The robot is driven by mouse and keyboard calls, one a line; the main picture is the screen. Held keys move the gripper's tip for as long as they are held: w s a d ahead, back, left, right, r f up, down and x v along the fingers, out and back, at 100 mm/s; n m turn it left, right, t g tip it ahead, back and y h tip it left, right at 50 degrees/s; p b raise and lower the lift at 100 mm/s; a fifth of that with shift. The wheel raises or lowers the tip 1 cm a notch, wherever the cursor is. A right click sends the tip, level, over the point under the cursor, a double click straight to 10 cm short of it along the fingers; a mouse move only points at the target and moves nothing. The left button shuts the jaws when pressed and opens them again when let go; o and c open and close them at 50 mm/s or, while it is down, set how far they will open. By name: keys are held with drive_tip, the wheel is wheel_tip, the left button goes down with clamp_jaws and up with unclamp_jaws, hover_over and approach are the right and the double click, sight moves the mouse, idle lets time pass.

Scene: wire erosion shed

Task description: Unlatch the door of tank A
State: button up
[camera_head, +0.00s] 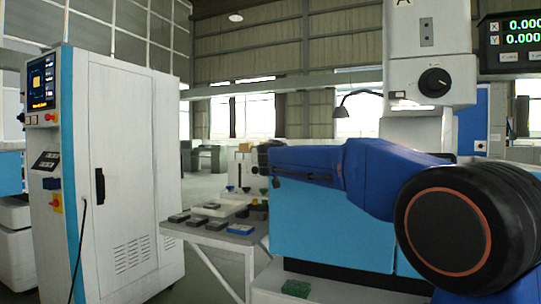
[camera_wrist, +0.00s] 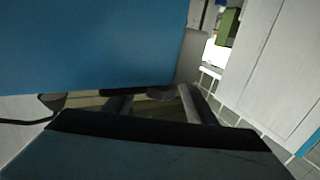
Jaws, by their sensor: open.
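The machine marked A (camera_head: 432,60) stands at the right in the head view, with a light blue tank body (camera_head: 320,236) below, partly behind my blue arm. My gripper (camera_wrist: 155,103) is open in the wrist view, its two grey fingers apart at the lower middle. A blue panel (camera_wrist: 90,45) fills the upper left of that view, close beyond the fingers. A small grey piece (camera_wrist: 160,93) shows at the panel's lower edge between the fingers; I cannot tell whether it is the latch. In the head view the fingers are not clear at the arm's far end.
A white control cabinet (camera_head: 130,170) stands at the left. A low table (camera_head: 205,236) with several grey blocks stands between it and the tank. A green block (camera_head: 296,288) lies on a pale surface in front. Open floor lies behind the table.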

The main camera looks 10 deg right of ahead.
drive_tip(key=shift+w+d, duration=0.25)
drive_tip(key=shift+w, duration=1.05)
drive_tip(key=c, duration=1)
drive_tip(key=shift+c, duration=0.2)
